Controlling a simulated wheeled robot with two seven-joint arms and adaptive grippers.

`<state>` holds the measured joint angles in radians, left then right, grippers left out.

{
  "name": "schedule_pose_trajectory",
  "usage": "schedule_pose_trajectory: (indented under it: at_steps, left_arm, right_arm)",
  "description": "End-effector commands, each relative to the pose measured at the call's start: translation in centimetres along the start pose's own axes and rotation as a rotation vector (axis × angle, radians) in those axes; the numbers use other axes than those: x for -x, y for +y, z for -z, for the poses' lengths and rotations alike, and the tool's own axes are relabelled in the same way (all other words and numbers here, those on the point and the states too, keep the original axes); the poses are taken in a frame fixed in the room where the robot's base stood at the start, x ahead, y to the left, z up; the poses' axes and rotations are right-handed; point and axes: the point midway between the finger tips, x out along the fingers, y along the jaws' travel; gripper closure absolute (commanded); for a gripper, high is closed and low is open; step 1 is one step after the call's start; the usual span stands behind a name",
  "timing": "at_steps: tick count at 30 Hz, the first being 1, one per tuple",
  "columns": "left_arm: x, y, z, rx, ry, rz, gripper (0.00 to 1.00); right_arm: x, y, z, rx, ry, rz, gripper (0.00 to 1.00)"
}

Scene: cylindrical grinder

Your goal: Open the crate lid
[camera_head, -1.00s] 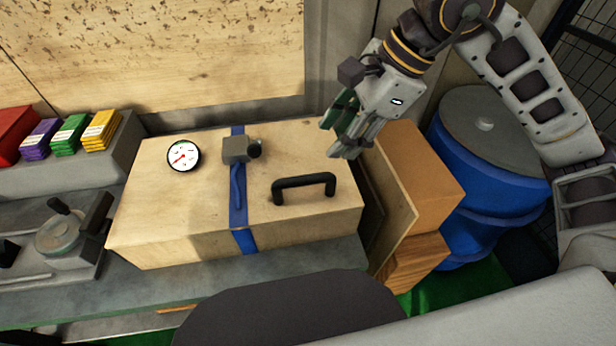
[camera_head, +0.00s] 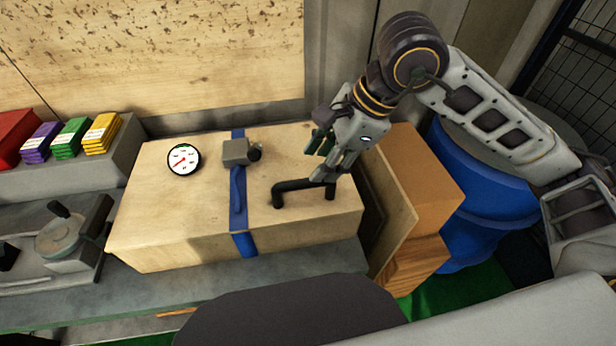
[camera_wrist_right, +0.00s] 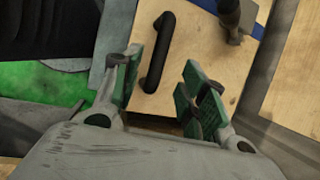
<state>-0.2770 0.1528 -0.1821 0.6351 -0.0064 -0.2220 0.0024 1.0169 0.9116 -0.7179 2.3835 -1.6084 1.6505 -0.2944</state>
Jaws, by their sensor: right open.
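A light wooden crate (camera_head: 160,215) sits on the grey bench, its lid closed, with a blue strap (camera_head: 238,200) across it. A grey clamp or buckle (camera_head: 236,152) sits on the strap, and a round white gauge (camera_head: 184,160) is on the top. A black bar handle (camera_head: 296,185) stands on the lid's right part. My right gripper (camera_head: 325,165) is open, above and just behind the handle's right end. In the right wrist view the handle (camera_wrist_right: 159,52) lies ahead of the open green-padded fingers (camera_wrist_right: 163,88), not clasped. My left gripper is not in view.
Brown boxes (camera_head: 428,185) and a blue drum (camera_head: 485,215) stand right of the crate. Stacked coloured boxes (camera_head: 70,138) lie on a grey ledge at left. A metal fixture (camera_head: 60,233) is on the bench left of the crate. A speckled board (camera_head: 170,50) stands behind.

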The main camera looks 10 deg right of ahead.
Motion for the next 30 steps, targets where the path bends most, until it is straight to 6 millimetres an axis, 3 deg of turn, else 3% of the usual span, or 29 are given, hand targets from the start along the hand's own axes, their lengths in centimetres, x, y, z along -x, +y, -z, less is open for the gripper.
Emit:
schedule_pose_trajectory:
  at_steps: [6,15,24,30]
  left_arm:
    - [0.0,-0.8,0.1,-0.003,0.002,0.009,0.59]
    - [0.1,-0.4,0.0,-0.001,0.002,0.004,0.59]
    - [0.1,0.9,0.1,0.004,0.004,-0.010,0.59]
    - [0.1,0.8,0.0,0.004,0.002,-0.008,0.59]
  right_arm:
    - [-2.9,0.1,-0.1,0.000,-0.001,-0.003,0.57]
    - [-6.3,0.0,0.0,-0.001,-0.001,-0.002,0.57]
    - [-7.3,0.0,0.0,0.000,-0.001,0.000,0.57]
    - [-7.3,0.0,0.0,0.000,-0.001,0.000,0.57]
